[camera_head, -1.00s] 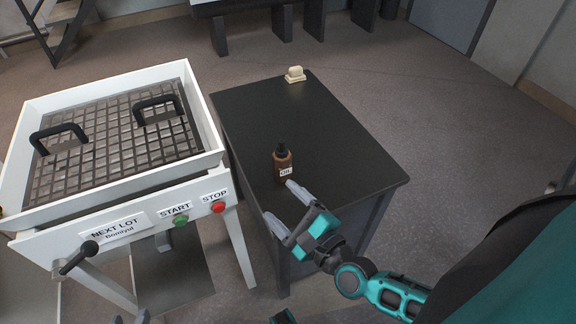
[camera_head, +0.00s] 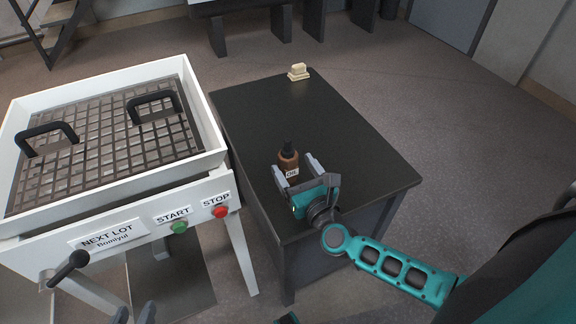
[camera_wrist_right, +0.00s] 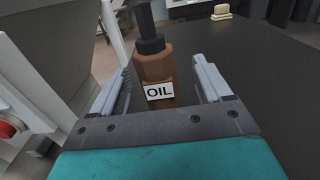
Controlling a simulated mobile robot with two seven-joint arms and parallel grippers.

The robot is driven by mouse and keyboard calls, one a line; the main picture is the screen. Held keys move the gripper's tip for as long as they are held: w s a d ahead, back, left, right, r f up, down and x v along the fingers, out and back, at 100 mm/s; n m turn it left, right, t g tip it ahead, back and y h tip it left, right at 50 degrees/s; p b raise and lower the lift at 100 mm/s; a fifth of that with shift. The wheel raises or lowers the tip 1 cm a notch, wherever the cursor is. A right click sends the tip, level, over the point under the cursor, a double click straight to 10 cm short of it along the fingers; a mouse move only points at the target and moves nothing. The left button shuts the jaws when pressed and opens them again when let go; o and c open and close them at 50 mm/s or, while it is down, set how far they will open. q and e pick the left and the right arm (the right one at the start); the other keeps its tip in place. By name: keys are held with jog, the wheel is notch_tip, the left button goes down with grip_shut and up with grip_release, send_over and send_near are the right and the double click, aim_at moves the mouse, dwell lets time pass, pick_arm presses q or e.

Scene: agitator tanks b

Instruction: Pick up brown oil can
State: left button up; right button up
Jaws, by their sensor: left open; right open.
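The brown oil can (camera_head: 288,160) has a black cap and a white "OIL" label, and stands upright on the dark table (camera_head: 340,137). My right gripper (camera_head: 297,169) is open at the table's front part, its two fingers on either side of the can. In the right wrist view, the can (camera_wrist_right: 155,70) stands between the open fingers (camera_wrist_right: 162,70), with a visible gap on each side. My left gripper (camera_head: 134,314) shows only as two grey fingertips at the bottom edge, apart and empty, in front of the white machine.
A cream-coloured block-like object (camera_head: 298,72) lies at the table's far end. The white machine (camera_head: 213,150) with a grid, black handles, a green START button (camera_head: 180,227) and a red STOP button (camera_head: 220,211) stands left of the table. The tabletop behind the can is clear.

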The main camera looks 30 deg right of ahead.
aim_at(285, 156)
jog(key=w, duration=0.5)
jog(key=shift+f, duration=0.15)
jog(key=c, duration=1.2)
jog(key=shift+c, duration=0.4)
jog(key=shift+r, duration=0.2)
